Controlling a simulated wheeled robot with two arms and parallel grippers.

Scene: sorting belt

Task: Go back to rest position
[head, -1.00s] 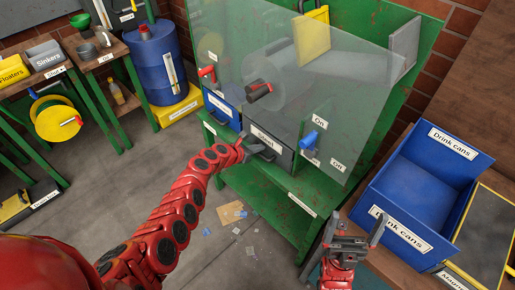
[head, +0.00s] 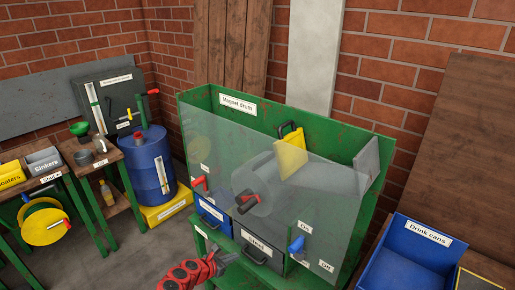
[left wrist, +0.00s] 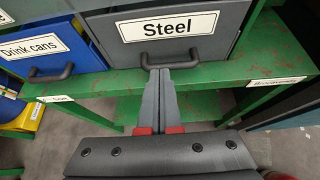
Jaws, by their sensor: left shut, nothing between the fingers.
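My left gripper (head: 228,262) shows at the bottom of the head view, in front of the green magnet drum machine (head: 190,120). In the left wrist view its two grey fingers (left wrist: 161,80) are together, with nothing between them. They point at the dark grey drawer labelled Steel (left wrist: 187,48), just under its handle (left wrist: 172,62). I cannot tell whether the fingertips touch the handle. The Steel drawer also shows in the head view (head: 262,249). My right gripper is not in view.
A blue bin labelled Drink cans (left wrist: 50,48) sits left of the Steel drawer. A large blue Drink cans crate (head: 385,262) stands at the right. A blue barrel (head: 150,172) and side tables stand at the left. Grey floor (head: 120,265) is open at the lower left.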

